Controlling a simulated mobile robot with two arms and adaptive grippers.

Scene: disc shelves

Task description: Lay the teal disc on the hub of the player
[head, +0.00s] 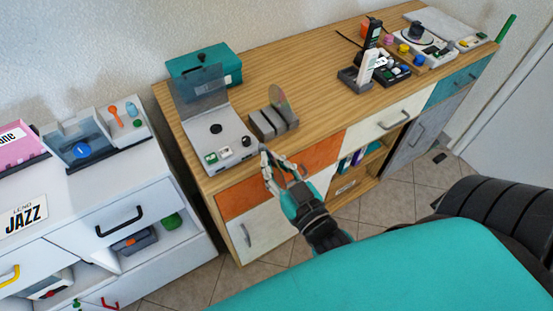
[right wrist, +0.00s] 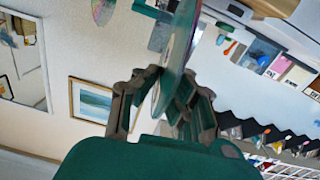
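A grey player (head: 232,141) stands near the left end of the wooden sideboard with its smoky lid (head: 203,92) raised. Its dark round hub (head: 215,128) is bare. My right gripper (head: 270,164) is just in front of the sideboard edge, to the right of and below the player. In the right wrist view the teal disc (right wrist: 178,52) stands nearly edge-on between the fingers of my right gripper (right wrist: 163,88), which are shut on it. In the head view the disc is hard to make out. My left gripper is in neither view.
A grey rack (head: 272,123) holding an upright disc (head: 279,101) stands right of the player. A teal box (head: 205,69) is behind it. A white cabinet (head: 112,215) with another device (head: 77,142) is at left. The sideboard's middle top is free.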

